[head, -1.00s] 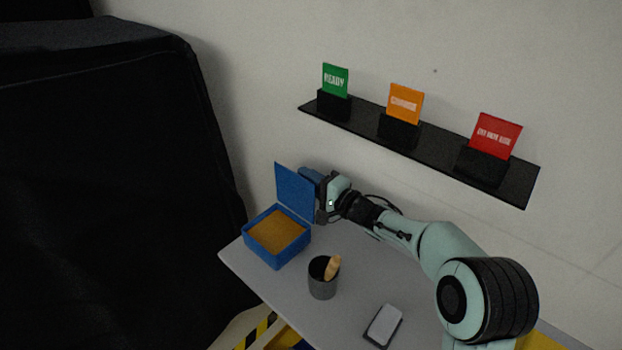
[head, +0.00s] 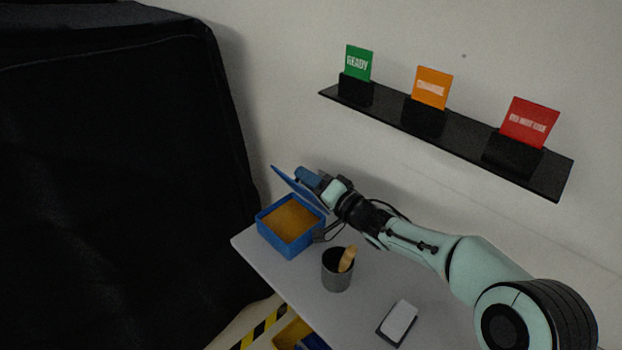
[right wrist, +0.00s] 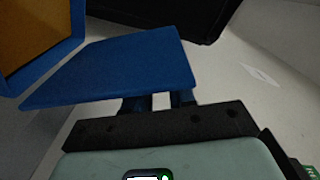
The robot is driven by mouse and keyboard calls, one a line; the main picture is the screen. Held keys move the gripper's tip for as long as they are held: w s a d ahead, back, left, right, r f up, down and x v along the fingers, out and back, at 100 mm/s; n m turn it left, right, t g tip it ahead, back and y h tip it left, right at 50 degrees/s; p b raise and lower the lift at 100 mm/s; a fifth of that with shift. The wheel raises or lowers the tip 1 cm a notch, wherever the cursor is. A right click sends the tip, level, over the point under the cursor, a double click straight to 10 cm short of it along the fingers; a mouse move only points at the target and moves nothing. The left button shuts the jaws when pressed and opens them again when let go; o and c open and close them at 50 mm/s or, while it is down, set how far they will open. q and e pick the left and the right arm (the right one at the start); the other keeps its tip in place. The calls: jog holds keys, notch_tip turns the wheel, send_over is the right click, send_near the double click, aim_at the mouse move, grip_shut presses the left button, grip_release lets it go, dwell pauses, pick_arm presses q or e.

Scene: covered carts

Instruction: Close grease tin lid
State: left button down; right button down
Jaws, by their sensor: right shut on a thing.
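The grease tin (head: 273,239) is a square blue box on the grey tabletop, with brown-orange grease (head: 292,221) in it. A corner of the tin (right wrist: 75,28) shows at upper left. My left gripper is not in view.
A dark cup (head: 337,272) with a wooden-handled item (head: 347,258) stands right of the tin. A flat grey-topped object (head: 399,320) lies nearer the front. A shelf (head: 455,138) with several coloured cards is on the wall. A black covered cart (head: 120,190) stands at left.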

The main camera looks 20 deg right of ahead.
dwell(0.3)
jog(key=c, duration=1)
grip_release()
jog(key=shift+o, duration=0.2)
